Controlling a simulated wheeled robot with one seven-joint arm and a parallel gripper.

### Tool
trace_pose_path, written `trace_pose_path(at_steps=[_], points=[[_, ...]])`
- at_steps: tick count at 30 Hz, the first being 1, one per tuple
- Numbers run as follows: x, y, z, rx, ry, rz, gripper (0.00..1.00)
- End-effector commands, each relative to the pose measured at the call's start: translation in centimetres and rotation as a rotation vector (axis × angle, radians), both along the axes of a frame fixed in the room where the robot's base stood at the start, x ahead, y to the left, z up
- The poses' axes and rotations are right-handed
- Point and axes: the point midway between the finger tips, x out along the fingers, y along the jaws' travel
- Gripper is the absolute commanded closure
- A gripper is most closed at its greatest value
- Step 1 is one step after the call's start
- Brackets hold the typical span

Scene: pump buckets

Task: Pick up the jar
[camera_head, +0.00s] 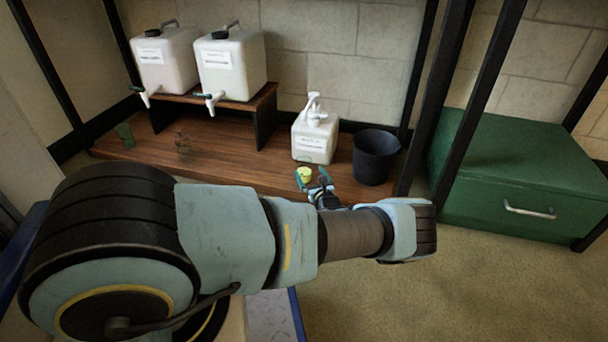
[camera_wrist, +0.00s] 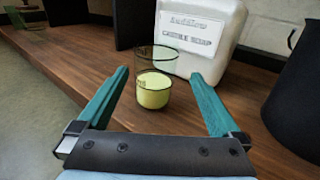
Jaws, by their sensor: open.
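The jar (camera_wrist: 154,92) is a small clear glass with pale yellow content in its lower part. It stands upright on the brown wooden shelf (camera_wrist: 75,52), just in front of the white soap bottle. My gripper (camera_wrist: 160,85) is open, with one teal finger to the left of the jar and one to the right. The jar appears between or slightly beyond the fingertips, and I see no contact. In the head view the jar (camera_head: 304,174) shows as a small yellow spot by my gripper (camera_head: 312,182), and my arm hides part of the shelf in front.
A white pump bottle (camera_head: 314,135) stands behind the jar and a dark bucket (camera_head: 376,156) to its right. Two white jugs with taps (camera_head: 231,65) stand on a raised wooden stand (camera_head: 262,98). Greenish glasses (camera_head: 125,135) stand at left. A green chest (camera_head: 515,175) is at right.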

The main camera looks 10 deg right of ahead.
Motion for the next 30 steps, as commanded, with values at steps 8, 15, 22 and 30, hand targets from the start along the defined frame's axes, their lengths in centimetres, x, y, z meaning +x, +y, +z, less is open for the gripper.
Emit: trace_pose_path(at_steps=[8, 15, 22, 30], points=[[2.9, 1.0, -0.9, -0.001, -0.001, 0.003, 0.0], [5.1, 1.1, -0.6, -0.001, 0.0, 0.001, 0.0], [5.0, 1.1, -0.5, -0.001, 0.0, 0.001, 0.09], [5.0, 1.1, -0.5, -0.001, 0.0, 0.001, 0.39]])
